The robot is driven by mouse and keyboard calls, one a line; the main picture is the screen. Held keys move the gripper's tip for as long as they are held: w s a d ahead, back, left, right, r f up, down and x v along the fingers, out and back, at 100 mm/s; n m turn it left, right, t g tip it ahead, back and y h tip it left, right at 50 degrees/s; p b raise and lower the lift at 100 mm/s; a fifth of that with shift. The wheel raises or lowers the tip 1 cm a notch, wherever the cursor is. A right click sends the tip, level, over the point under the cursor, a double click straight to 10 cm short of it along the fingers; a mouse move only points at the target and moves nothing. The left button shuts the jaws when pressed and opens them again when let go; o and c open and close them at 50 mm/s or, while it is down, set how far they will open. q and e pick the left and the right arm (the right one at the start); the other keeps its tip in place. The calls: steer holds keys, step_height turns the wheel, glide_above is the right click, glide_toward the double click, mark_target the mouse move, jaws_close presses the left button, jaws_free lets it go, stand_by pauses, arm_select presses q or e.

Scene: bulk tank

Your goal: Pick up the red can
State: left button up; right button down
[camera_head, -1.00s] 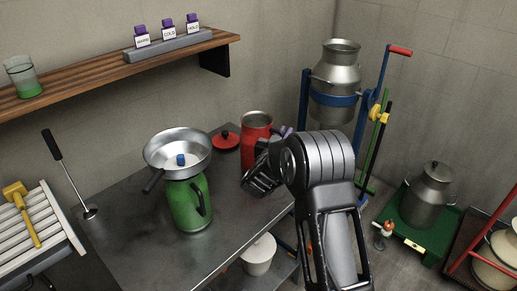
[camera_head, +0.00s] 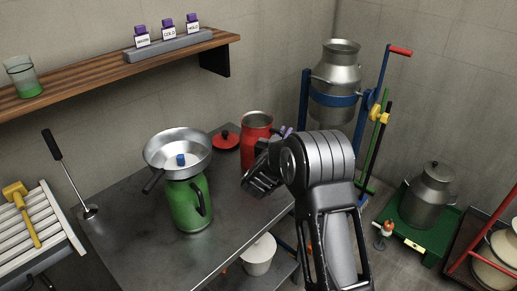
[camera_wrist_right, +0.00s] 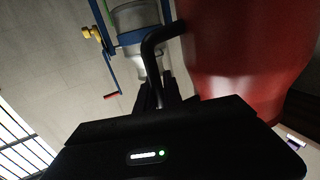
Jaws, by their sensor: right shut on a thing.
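The red can (camera_head: 255,141) stands upright and open-topped at the back right of the grey table. In the right wrist view its red side (camera_wrist_right: 245,60) fills the upper right, with a black bent handle (camera_wrist_right: 158,42) beside it. My right gripper (camera_head: 258,178) is at the can's near right side. In the wrist view the dark fingers (camera_wrist_right: 160,98) are closed around the lower part of this handle. The fingertips are partly hidden by the wrist housing. A red lid (camera_head: 226,141) lies on the table left of the can. My left gripper does not show.
A green can (camera_head: 188,205) with a metal strainer pan (camera_head: 178,152) on top stands left of my right gripper. A white bucket (camera_head: 258,256) is below the table's front edge. A wooden shelf (camera_head: 120,71) runs along the wall. A metal milk can (camera_head: 337,72) hangs in a blue stand.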

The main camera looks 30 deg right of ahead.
steer(key=shift+r, duration=0.15)
stand_by(0.3)
steer(key=shift+r, duration=0.2)
step_height(320, 180, up, 10)
steer(key=shift+f, duration=0.25)
stand_by(0.8)
stand_by(0.8)
